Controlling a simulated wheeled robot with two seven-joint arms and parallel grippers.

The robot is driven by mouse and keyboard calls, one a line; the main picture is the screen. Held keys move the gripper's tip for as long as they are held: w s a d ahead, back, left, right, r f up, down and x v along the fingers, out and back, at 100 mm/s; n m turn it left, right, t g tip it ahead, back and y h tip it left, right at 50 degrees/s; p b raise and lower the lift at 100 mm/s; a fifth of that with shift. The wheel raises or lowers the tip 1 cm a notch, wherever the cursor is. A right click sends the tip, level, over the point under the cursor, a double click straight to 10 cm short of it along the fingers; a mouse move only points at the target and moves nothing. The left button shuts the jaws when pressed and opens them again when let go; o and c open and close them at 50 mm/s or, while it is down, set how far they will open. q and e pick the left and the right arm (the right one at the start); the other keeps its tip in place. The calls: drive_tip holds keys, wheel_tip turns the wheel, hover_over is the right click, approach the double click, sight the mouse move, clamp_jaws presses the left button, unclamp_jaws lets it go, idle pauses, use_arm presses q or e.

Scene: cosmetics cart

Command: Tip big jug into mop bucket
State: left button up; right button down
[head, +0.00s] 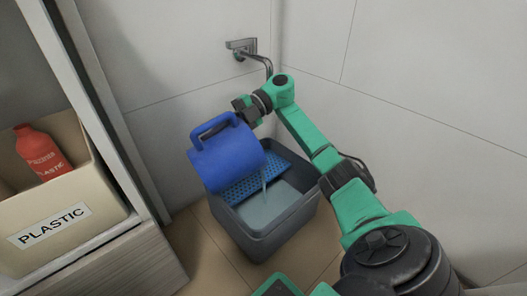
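The big blue jug (228,158) is held in the air, tilted, over the left part of the grey mop bucket (275,236). A thin pale stream runs down from the jug's right side into the bucket. Greyish liquid shows in the bucket's front part, beside a blue perforated wringer (247,187). My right gripper (243,110) is at the jug's upper right side and appears shut on it; its fingertips are partly hidden behind the jug. The jug's loop handle is at its upper left. My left gripper is out of view.
A beige bin labelled PLASTIC (107,207) with a red bottle (42,152) stands on a wooden cabinet (120,268) at the left. A metal wall tap (242,48) is above the bucket. Pale walls close the corner behind; tiled floor (200,245) shows around the bucket.

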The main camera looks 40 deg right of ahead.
drive_tip(key=shift+s+d+r+y+p, duration=0.15)
drive_tip(key=shift+d+r+y, duration=0.1)
drive_tip(key=shift+d, duration=0.15)
drive_tip(key=shift+d+r+y+p, duration=0.15)
drive_tip(key=shift+d+r+y, duration=0.1)
drive_tip(key=shift+d, duration=0.15)
drive_tip(key=shift+d, duration=0.1)
